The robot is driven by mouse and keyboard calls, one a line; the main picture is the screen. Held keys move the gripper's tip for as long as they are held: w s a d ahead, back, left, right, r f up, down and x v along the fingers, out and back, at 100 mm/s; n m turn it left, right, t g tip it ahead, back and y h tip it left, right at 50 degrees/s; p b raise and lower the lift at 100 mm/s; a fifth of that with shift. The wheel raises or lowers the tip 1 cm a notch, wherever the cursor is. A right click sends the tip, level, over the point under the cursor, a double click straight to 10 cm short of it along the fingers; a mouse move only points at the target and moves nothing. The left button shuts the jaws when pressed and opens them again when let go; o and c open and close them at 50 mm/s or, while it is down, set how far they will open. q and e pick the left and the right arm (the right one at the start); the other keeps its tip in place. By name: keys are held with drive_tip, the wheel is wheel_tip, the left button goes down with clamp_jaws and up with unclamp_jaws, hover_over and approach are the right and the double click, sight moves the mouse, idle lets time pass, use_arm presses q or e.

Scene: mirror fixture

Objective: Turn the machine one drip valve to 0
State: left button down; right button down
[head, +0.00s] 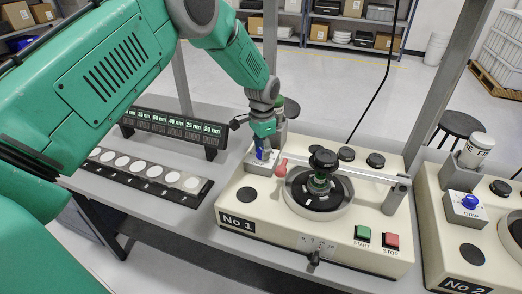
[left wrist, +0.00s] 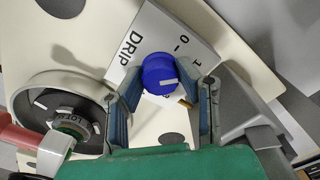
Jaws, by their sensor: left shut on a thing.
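Machine one, labelled No 1 (head: 238,222), is a cream polishing base at the middle of the bench in the head view. Its blue drip valve knob (left wrist: 158,72) sits on a grey plate (left wrist: 140,38) marked DRIP, 0 and 1 in the left wrist view. A pale mark shows on the knob's right side; I cannot tell its exact setting. My left gripper (left wrist: 161,75) is shut on the knob, one finger on each side. In the head view my left gripper (head: 263,150) reaches down over the valve and mostly hides it. My right gripper is not in view.
A red-tipped bar (head: 335,170) and dark polishing wheel (head: 318,190) stand just right of the valve. Green START (head: 362,233) and red STOP (head: 391,241) buttons are in front. Machine No 2 (head: 468,286) is at right. A sample strip (head: 150,176) lies left.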

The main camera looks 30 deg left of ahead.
use_arm(q)
drive_tip(key=n, duration=0.4)
drive_tip(key=shift+w+r+n, duration=0.25)
drive_tip(key=shift+w+n, duration=0.05)
drive_tip(key=shift+n, duration=1.9)
drive_tip(key=c, duration=1.2)
unclamp_jaws()
drive_tip(key=shift+f, duration=0.2)
drive_tip(key=shift+s, duration=0.1)
